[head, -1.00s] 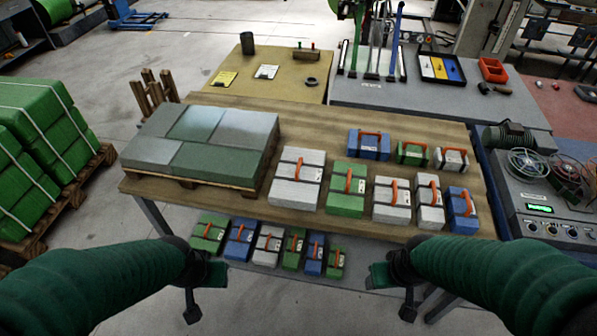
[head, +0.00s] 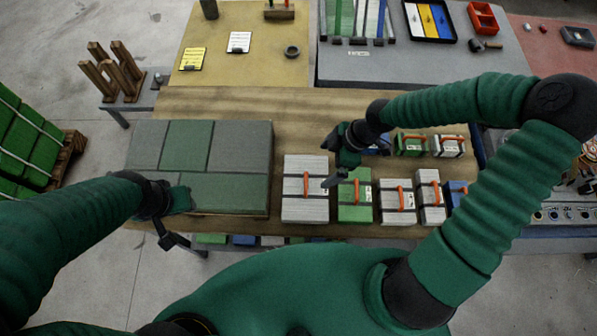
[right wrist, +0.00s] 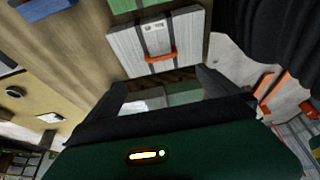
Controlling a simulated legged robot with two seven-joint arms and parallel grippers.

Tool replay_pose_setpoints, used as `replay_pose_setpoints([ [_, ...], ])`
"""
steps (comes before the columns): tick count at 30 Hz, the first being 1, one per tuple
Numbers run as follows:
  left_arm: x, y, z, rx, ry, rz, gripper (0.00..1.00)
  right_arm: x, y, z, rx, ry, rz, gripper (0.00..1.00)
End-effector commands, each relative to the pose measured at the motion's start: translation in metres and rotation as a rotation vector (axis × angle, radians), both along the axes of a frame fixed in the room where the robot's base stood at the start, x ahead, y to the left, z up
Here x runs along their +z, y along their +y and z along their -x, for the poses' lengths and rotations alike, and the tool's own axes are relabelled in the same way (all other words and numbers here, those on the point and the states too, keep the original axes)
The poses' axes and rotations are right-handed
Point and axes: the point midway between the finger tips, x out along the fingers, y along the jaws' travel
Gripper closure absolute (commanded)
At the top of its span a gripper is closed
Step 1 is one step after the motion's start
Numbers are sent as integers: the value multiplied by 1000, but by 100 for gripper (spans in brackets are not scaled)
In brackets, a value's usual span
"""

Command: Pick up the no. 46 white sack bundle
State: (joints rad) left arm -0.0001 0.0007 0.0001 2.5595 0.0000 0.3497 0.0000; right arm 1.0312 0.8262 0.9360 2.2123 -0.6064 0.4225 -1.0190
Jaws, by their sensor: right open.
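Several white sack bundles with dark straps and orange handles stand on the wooden table; their numbers are too small to read, so I cannot tell which is no. 46. The largest white bundle (head: 305,190) stands beside the grey-green stack, and two smaller ones (head: 397,203) (head: 430,197) stand further right. Another white bundle (head: 449,147) is in the back row. My right gripper (head: 340,172) is open and empty above the largest white bundle and the green one. The right wrist view shows a white bundle (right wrist: 150,40) beyond the fingers (right wrist: 163,88). My left gripper (head: 172,222) hangs by the stack's front left.
A green bundle (head: 354,210) stands close beside the largest white one. The grey-green stack (head: 240,147) fills the table's left. A blue bundle (head: 458,190) is at the right end. Bundles on a lower shelf are mostly hidden. Bare wood (head: 250,102) lies behind.

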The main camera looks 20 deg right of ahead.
Motion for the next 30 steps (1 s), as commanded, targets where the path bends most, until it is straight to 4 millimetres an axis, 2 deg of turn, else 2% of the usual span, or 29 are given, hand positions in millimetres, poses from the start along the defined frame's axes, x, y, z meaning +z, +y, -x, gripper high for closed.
replay_pose_setpoints([
  [1, -5, 0, 1, 0, 1, 0, 64, -14, 7, 1, 6, 4, 0, 0],
  [6, -8, 0, 1, 0, 1, 0, 64, -57, 24, -7, 5, 8, 1, 0],
  [10, -9, 0, 1, 0, 1, 0, 64, -84, 35, -12, 4, 10, 2, 0],
  [17, -3, 0, 0, 0, 0, 0, 64, -106, 43, -17, 1, 9, 2, 0],
  [20, 5, 0, 0, 0, 0, 0, 64, -122, 49, -21, 2, 10, 1, 0],
  [24, 6, 0, 0, 0, 0, 0, 64, -141, 54, -24, 0, 8, 4, 0],
  [30, 5, 0, 0, 0, 0, 0, 64, -145, 55, -25, -1, 8, 4, 0],
])
